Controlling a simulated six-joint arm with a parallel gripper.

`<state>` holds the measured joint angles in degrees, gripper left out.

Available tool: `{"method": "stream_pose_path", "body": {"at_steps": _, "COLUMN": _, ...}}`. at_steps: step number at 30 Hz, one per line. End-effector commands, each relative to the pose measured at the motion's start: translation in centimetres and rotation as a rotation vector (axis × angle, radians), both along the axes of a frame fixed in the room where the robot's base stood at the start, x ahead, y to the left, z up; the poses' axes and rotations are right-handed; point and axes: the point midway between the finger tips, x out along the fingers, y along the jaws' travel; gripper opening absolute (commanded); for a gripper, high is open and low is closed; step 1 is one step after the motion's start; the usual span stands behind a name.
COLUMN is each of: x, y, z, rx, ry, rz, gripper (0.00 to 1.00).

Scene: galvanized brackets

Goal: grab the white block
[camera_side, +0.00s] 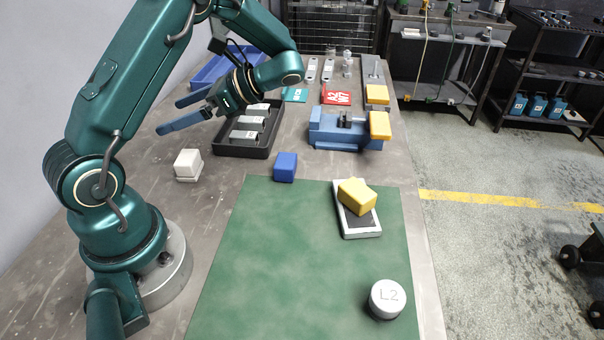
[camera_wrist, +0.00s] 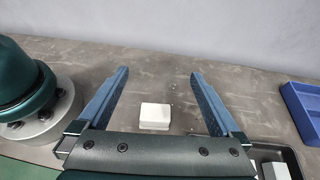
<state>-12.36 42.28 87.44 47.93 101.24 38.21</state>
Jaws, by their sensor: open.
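The white block (camera_side: 187,165) sits on the bare grey table, between my arm's base and the black tray. In the wrist view the white block (camera_wrist: 155,116) lies between the lines of my two fingers, a little nearer the left one. My gripper (camera_side: 168,114) is open and empty, with its blue fingers spread, above the table and apart from the block. The open gripper also shows in the wrist view (camera_wrist: 158,74). Nothing hides the block.
A black tray (camera_side: 273,142) with grey brackets stands right of my gripper. A blue block (camera_side: 286,167) sits by the green mat (camera_side: 270,260). A blue vise (camera_side: 340,137), yellow blocks (camera_side: 358,196) and a round L2 weight (camera_side: 388,298) are further right. A blue bin (camera_side: 212,72) stands behind.

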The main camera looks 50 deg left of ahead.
Motion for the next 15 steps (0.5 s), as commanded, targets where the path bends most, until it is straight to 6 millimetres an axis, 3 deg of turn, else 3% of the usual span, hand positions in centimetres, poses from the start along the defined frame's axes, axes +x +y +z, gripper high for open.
{"method": "stream_pose_path", "body": {"at_steps": 9, "x": -0.1, "y": 0.0, "z": -8.2, "rx": -0.002, "ry": 0.004, "rz": 0.002, "gripper": 1.0}}
{"method": "stream_pose_path", "body": {"at_steps": 15, "x": -0.1, "y": 0.1, "z": -10.2, "rx": 0.0, "ry": -0.001, "rz": 0.001, "gripper": 1.0}}
